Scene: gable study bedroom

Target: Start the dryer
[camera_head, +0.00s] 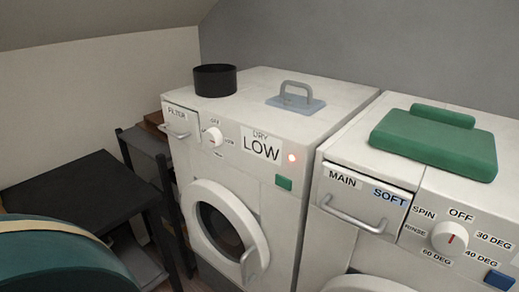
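The dryer (290,128) is the white machine in the middle. The small dial marker is too fine to read surely. The round door (261,236) with dark glass and a grey handle (249,266) appears closed. Neither of my grippers is in view.
A black round container (215,82) and a grey-blue handled block (295,102) stand on the dryer. A washer (421,200) with green pads (437,143) on top stands at right. A dark table (80,195) and a large teal rounded thing (60,262) are at left.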

